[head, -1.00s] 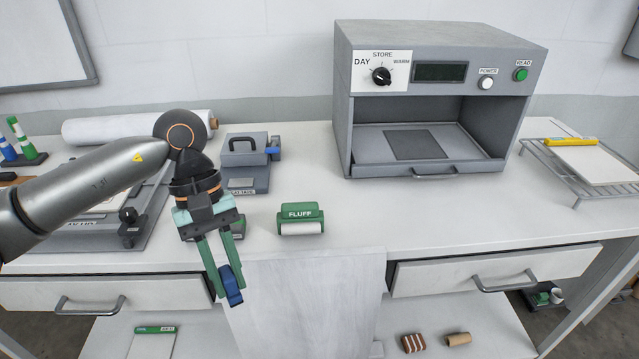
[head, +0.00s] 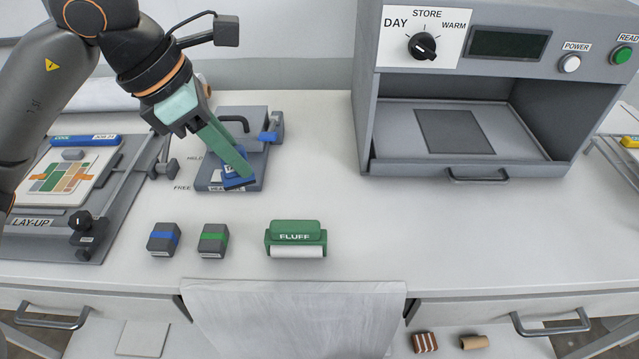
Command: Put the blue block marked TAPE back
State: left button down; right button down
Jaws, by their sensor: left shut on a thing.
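My left gripper (head: 238,170) has green fingers and is shut on the blue block (head: 238,182). The block is tilted, and its marking is too hidden to read in full. It is at the front of the grey press-like device (head: 260,125) with a black handle and a blue side part, overlapping its front label. I cannot tell whether the block touches the device or the table. My right gripper is not in view.
Two dark blocks, one with a blue band (head: 163,240) and one with a green band (head: 213,240), stand beside the green FLUFF roller (head: 296,239). The LAY-UP board (head: 70,195) is at left. The grey cabinet (head: 480,100) stands at right. The table's middle is clear.

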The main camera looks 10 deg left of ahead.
pick_arm(q)
jog(key=w+d+f+p, duration=0.1)
jog(key=w+d+f, duration=0.3)
jog(key=w+d+f+p, duration=0.1)
jog(key=w+d+f, duration=0.3)
jog(key=w, duration=0.1)
jog(key=shift+f, duration=0.2)
jog(key=shift+w+d+f, duration=0.2)
jog(key=shift+d+f, duration=0.05)
jog(key=shift+f, duration=0.15)
notch_tip(320, 180, down, 4)
jog(key=shift+w+d+r, duration=0.1)
jog(key=shift+w+r, duration=0.05)
jog(key=shift+r, duration=0.1)
jog(key=shift+f, duration=0.1)
jog(key=c, duration=0.7)
grip_release()
jog(key=shift+c, duration=0.2)
